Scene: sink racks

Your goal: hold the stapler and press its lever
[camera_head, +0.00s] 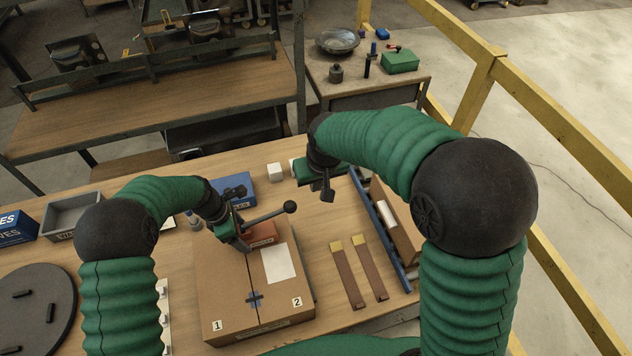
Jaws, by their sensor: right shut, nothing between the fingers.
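The stapler (262,234) is a reddish-brown body on top of a cardboard box (225,285). Its dark lever (268,214) slants up to the right and ends in a black ball knob. My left gripper (241,243) is at the left end of the stapler, pointing down and seemingly touching it. Its fingers are partly hidden, so I cannot tell if they are closed on the stapler. My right gripper (327,194) is shut and empty, up and to the right of the knob and apart from it.
A blue box (234,187) and a white cube (275,172) stand behind the carton. Two brown strips with yellow ends (347,278) lie to its right, beside a blue-edged rack (376,226). A grey bin (72,214) and black disc (38,305) are at left.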

